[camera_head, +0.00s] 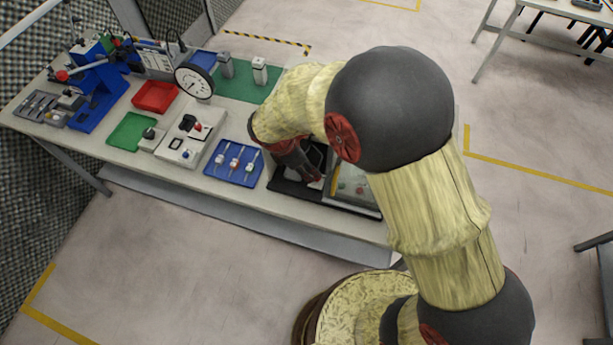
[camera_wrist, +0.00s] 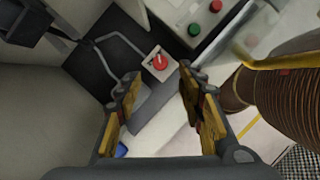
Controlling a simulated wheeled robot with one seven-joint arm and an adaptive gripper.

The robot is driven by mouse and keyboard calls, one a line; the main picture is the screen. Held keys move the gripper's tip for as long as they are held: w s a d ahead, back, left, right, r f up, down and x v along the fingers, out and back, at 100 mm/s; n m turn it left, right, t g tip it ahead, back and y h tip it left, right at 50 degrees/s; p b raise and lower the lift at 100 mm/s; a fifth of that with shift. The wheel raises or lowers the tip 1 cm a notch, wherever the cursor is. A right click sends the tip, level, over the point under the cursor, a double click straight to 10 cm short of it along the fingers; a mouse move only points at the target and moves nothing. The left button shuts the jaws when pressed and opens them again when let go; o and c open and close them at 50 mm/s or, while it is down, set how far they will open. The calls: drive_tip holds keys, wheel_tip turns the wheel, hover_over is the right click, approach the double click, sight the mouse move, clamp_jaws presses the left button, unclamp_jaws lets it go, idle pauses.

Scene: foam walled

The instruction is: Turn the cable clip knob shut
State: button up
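In the wrist view a red knob (camera_wrist: 159,61) sits on a small white block, with a grey cable or bent rod (camera_wrist: 112,38) running beside it over a dark base. It looks like the cable clip knob. My gripper (camera_wrist: 159,82) is open, its two fingers apart with nothing between them. The knob shows just beyond the gap between the fingertips, and the fingers do not appear to touch it. In the head view my arm hides the knob, and my gripper is mostly hidden over the dark tray near the bench's right end.
A panel with green and red buttons (camera_wrist: 194,29) stands beside the knob. On the bench (camera_head: 230,197) are a blue tray (camera_head: 232,163), a red tray (camera_head: 154,96), a round gauge (camera_head: 194,81) and a green mat (camera_head: 240,87). The floor in front is clear.

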drive_tip(key=b+x, duration=0.1)
drive_tip(key=x, duration=0.6)
drive_tip(key=shift+d+f, duration=0.1)
drive_tip(key=shift+f, duration=0.3)
drive_tip(key=c, duration=0.3)
clamp_jaws()
